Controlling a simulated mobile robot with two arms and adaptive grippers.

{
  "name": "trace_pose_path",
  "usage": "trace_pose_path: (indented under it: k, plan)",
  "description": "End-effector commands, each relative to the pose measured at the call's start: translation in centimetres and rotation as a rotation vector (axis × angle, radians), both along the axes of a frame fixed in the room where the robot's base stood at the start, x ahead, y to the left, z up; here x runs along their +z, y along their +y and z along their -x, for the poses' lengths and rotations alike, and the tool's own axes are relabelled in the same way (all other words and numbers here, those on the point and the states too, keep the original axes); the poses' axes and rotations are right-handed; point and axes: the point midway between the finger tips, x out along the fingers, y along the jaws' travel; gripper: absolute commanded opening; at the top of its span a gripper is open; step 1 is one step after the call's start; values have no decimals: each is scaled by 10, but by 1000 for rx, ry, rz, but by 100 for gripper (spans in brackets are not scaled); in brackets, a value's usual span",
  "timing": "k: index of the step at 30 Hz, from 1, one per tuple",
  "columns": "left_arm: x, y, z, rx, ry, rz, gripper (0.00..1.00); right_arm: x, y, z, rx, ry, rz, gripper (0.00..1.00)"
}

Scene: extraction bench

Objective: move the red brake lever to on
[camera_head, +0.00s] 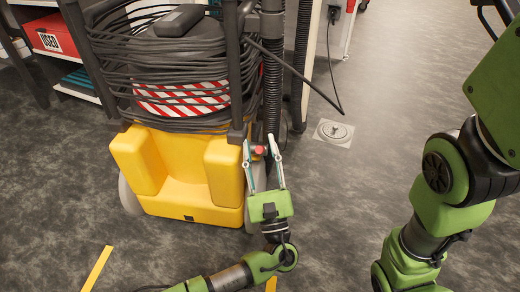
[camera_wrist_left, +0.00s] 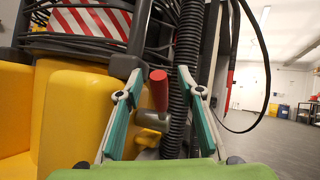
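The red brake lever (camera_head: 260,150) is a short red handle on a grey metal stub, low on the right side of the yellow machine (camera_head: 180,172). In the left wrist view the red handle (camera_wrist_left: 159,90) points up from its grey pivot (camera_wrist_left: 153,121). My left gripper (camera_head: 262,158) is open, its two fingers on either side of the lever in the picture. In the left wrist view gaps show between the handle and both fingers (camera_wrist_left: 159,84); I cannot tell the exact depth. My right arm shows at the right, but its gripper is out of view.
A black ribbed hose (camera_wrist_left: 187,70) runs upright close behind the lever, near the right finger. Black cable is coiled around the machine, and a loose cable end (camera_head: 325,98) sticks out right. A shelf with a red box (camera_head: 52,36) stands at the left. Open floor lies to the right.

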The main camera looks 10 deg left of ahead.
Motion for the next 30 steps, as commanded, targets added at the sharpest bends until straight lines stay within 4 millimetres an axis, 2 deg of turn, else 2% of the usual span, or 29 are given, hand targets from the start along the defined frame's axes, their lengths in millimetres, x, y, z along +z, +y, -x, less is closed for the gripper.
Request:
trace_pose_path:
  k: [15,20,27,28,30]
  plan:
    - [84,1,0,1,-1,3,34,0,0,1,0,-1,1,40]
    - [95,0,0,1,0,1,34,0,0,1,0,-1,1,40]
    - [96,0,0,0,0,0,34,0,0,1,0,-2,0,40]
    - [96,0,0,0,0,0,32,0,0,1,0,-2,0,40]
    - [96,0,-1,-5,3,4,14,0,0,0,-1,1,1,40]
